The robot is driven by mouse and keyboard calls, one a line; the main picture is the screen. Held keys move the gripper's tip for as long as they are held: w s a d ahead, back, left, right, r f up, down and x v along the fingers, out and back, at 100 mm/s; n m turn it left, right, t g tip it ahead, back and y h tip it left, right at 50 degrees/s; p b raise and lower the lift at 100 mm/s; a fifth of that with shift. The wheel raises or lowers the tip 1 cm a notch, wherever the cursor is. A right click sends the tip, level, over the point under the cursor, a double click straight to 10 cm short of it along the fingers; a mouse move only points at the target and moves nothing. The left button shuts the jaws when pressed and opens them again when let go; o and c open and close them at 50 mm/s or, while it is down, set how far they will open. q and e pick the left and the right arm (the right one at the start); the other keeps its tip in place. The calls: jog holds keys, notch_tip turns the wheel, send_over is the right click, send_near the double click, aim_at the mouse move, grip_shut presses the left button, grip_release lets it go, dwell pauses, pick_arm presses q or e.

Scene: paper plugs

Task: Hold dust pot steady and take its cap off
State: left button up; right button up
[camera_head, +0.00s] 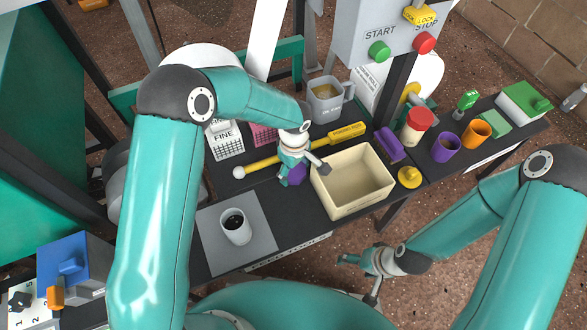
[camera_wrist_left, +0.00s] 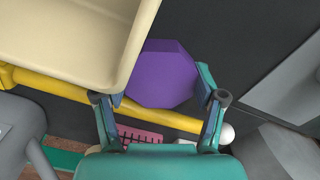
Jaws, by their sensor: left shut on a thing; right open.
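A pale pot (camera_head: 412,135) with a red cap (camera_head: 420,117) stands upright towards the right of the dark table; it looks like the dust pot, with its cap on. My left gripper (camera_head: 301,172) is well to the left of it, beside the beige bin. It is shut on a purple faceted piece (camera_head: 296,175), partly hidden by the gripper in the head view. In the left wrist view the purple piece (camera_wrist_left: 158,75) sits between the two fingers of the left gripper (camera_wrist_left: 160,98). My right gripper (camera_head: 358,276) is open and empty in front of the table, away from the pot.
The beige bin (camera_head: 381,190) stands between left gripper and pot, with a purple block (camera_head: 388,146) and yellow knob (camera_head: 409,177) near it. A yellow rod (camera_head: 262,165) lies behind. Purple (camera_head: 446,148) and orange (camera_head: 477,134) cups stand right; a white cup (camera_head: 236,228) front left.

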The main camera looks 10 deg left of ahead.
pick_arm(q)
jog(key=shift+f, duration=0.15)
jog(key=o, duration=1.3)
